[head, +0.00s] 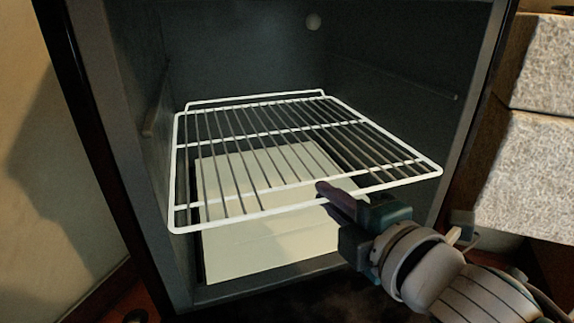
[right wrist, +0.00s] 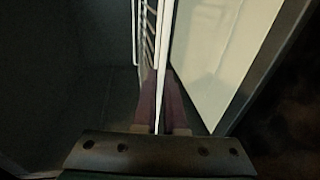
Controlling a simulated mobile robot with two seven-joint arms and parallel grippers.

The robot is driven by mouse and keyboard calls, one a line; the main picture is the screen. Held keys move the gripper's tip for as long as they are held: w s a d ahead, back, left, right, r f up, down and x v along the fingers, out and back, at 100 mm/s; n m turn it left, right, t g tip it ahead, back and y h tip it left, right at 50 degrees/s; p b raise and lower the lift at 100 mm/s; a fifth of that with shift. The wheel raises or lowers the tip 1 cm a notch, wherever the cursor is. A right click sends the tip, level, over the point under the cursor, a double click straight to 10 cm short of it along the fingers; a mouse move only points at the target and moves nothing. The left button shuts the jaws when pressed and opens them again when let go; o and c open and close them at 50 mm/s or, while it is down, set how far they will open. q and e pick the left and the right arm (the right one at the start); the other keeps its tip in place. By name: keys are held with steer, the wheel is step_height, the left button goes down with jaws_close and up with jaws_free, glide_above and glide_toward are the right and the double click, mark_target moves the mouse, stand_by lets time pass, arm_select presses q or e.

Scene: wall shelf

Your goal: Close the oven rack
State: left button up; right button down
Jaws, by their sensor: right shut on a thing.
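The oven rack (head: 268,127) is a white wire grid inside the dark oven cavity, roughly level, with its front edge near the oven opening. My right gripper (head: 322,188) reaches in from the lower right and is shut on the rack's front bar, right of its middle. In the right wrist view, the rack's white bar (right wrist: 162,60) runs between the two fingers of my right gripper (right wrist: 161,95). The fingers hide a small part of the front bar in the head view. My left gripper is in neither view.
The dark oven walls (head: 130,110) stand close on both sides of the rack. A pale box-like block (head: 265,245) sits on the oven floor below the rack. Rough grey blocks (head: 535,165) stand outside at the right. A beige wall (head: 35,190) is at the left.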

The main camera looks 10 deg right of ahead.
stand_by(0.8)
steer(key=x, duration=0.2)
steer(key=shift+w+d+r+b, duration=0.1)
steer(key=shift+w+b, duration=0.25)
steer(key=c, duration=1)
jaws_free()
steer(key=shift+w+r, duration=0.1)
steer(key=shift+w, duration=0.1)
steer(key=shift+s, duration=0.1)
steer(key=shift+s, duration=0.1)
